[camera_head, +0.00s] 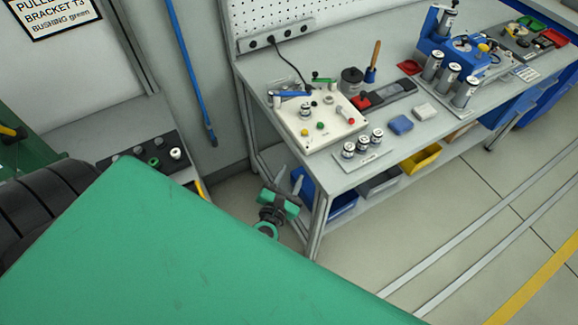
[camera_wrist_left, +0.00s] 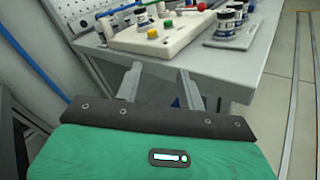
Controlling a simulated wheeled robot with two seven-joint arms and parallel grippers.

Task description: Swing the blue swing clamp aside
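The blue swing clamp (camera_head: 290,93) lies along the back left edge of a white fixture plate (camera_head: 320,127) on the workbench. Its blue bar lies roughly left to right in the head view. A small green-handled part sits just right of it. My left gripper (camera_head: 287,177) is in front of the bench's left end, below the top and apart from the clamp. In the wrist view its two grey fingers (camera_wrist_left: 160,88) are spread with nothing between them. The white plate (camera_wrist_left: 150,38) shows ahead of them, beyond the bench edge. My right gripper is not in view.
The bench top (camera_head: 345,180) bears several labelled cylinders on a small plate (camera_head: 362,160) at its front, and a blue block (camera_head: 401,124). A blue fixture (camera_head: 455,55) stands farther right. A yellow bin (camera_head: 420,160) is below. Open floor lies right of the bench.

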